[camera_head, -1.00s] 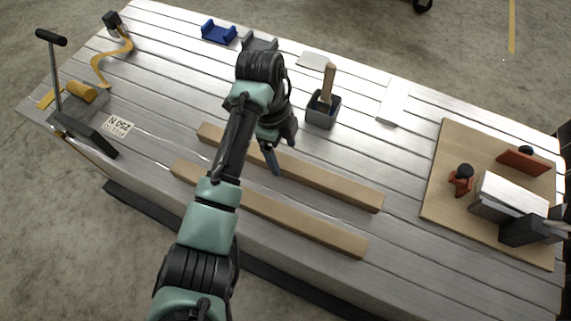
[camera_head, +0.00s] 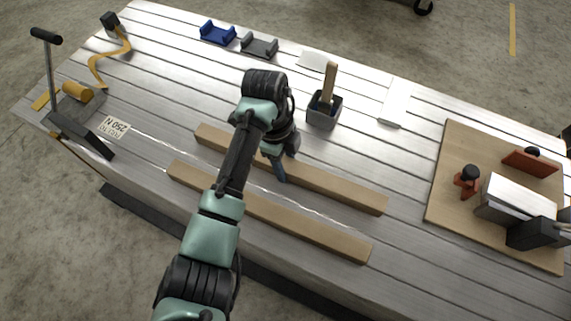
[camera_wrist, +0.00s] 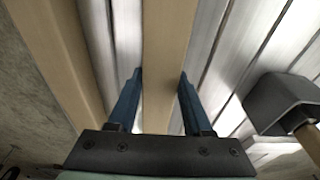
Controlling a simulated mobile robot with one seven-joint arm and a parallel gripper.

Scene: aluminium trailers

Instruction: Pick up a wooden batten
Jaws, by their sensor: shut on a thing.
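Two long wooden battens lie side by side on the aluminium trailer bed (camera_head: 405,175). My gripper (camera_head: 279,172) is at the middle of the far batten (camera_head: 335,189), its fingers pointing down. In the wrist view the far batten (camera_wrist: 166,60) runs between the two blue fingers of my gripper (camera_wrist: 160,95), and I am shut on it. Narrow gaps seem to show beside the fingers in that view. The near batten (camera_head: 300,227) lies apart from the gripper; it also shows at the left of the wrist view (camera_wrist: 60,50). My arm hides part of both battens.
A grey box (camera_head: 324,112) with a wooden-handled tool stands just behind the far batten; it shows at the right of the wrist view (camera_wrist: 280,103). A wooden board (camera_head: 440,190) with tools lies at the right. Blue (camera_head: 217,33) and grey (camera_head: 259,45) brackets sit at the back.

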